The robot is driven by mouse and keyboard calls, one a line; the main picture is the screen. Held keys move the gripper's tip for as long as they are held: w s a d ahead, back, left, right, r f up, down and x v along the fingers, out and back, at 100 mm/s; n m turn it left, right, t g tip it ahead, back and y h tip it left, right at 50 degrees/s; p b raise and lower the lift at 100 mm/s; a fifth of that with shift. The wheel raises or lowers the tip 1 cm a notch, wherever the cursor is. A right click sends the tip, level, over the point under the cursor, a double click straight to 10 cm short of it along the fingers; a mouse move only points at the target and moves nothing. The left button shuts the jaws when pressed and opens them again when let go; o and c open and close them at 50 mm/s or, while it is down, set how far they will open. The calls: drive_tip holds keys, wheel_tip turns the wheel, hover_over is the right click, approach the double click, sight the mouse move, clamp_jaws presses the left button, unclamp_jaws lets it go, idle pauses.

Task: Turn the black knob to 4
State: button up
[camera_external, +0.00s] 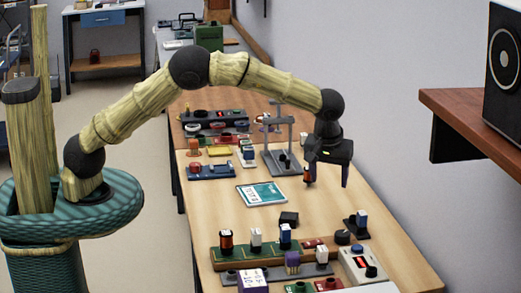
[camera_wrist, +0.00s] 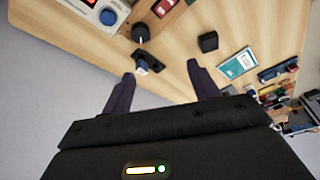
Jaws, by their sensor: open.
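A blue-and-white piece on a black base (camera_external: 357,225) and a black block (camera_external: 289,218) are close by. Racks with upright parts (camera_external: 262,253) fill the front. A grey stand (camera_external: 282,155) rises left of my gripper. A shelf (camera_external: 470,120) juts out at right.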

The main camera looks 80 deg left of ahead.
sight(343, 234)
drive_tip(key=shift+n+y, duration=0.5)
drive_tip(key=shift+n, duration=0.1)
drive_tip(key=d, duration=0.1)
drive_tip(key=w+d, duration=0.1)
drive_tip(key=d, duration=0.1)
drive_tip(key=w+d+f, duration=0.1)
drive_tip(key=d, duration=0.1)
drive_tip(key=shift+w, duration=0.1)
drive_tip(key=x, duration=0.5)
drive_tip(key=p+x, duration=0.1)
drive_tip(key=x, duration=1.1)
drive_tip(key=shift+w+f, duration=0.2)
drive_tip(key=shift+w, duration=0.1)
drive_tip(key=c, duration=1)
